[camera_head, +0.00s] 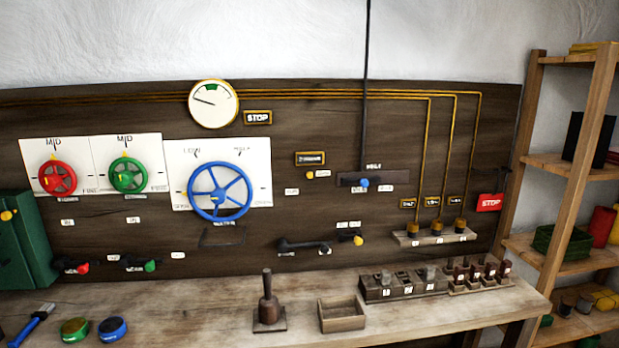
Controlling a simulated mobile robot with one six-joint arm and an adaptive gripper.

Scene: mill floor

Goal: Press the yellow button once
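A small yellow button-like piece (310,174) sits on the dark wooden wall panel, just below a small yellow-framed plate (310,158). A pale label is right beside it. Other yellow parts are a round knob (358,240) at the end of a short dark lever lower on the panel, and a knob (8,215) on the green box at the far left. I cannot tell for sure which of these is a press button. My gripper is not in view.
A wooden bench (215,305) runs below the panel, holding an upright tool (268,309), an open wooden box (342,315) and a hammer-like tool (32,324). Red, green and blue handwheels (220,212) stick out from the panel. Wooden shelves (561,166) stand at right.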

